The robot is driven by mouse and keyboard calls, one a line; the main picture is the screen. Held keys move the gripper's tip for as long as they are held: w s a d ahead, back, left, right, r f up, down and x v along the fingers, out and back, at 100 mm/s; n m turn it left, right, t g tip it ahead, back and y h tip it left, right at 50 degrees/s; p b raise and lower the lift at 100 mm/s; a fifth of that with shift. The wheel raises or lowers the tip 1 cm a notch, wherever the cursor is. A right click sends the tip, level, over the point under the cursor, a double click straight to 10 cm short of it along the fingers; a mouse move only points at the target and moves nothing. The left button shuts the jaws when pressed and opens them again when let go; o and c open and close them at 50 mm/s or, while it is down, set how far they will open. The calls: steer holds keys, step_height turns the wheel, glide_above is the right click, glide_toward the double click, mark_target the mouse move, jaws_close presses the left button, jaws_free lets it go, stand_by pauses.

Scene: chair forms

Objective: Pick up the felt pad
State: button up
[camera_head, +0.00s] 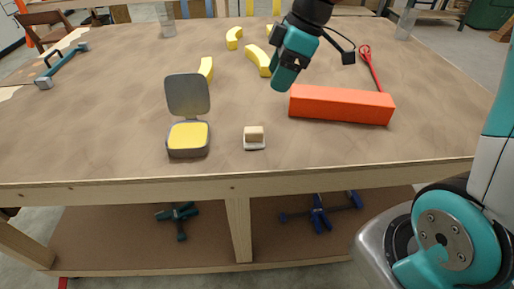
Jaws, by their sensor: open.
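I cannot tell for certain which one is the felt pad. My gripper (346,56) is above the back of the table, up and to the right of both, and touches neither. It is open; my teal wrist hides much of it.
An orange-red block (341,105) lies right of the small block, with a red-handled tool (369,65) behind it. Several yellow curved pieces (257,61) lie farther back. A blue bar clamp (62,65) lies at left. The table (90,130) is clear at front left and front right.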

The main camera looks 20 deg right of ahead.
step_height(320, 180, down, 3)
steer(key=w+d, duration=0.2)
steer(key=p, duration=0.1)
glide_above(255, 129)
steer(key=s+d, duration=0.1)
steer(key=d, duration=0.1)
steer(key=shift+n, duration=0.4)
steer(key=f, duration=0.8)
steer(key=shift+a+f, duration=0.2)
steer(key=shift+f, duration=0.2)
steer(key=shift+w+p+x, duration=0.2)
steer(key=shift+p+x, duration=0.7)
steer(key=shift+x, duration=2.3)
steer(key=shift+d, duration=0.2)
steer(key=c, duration=1)
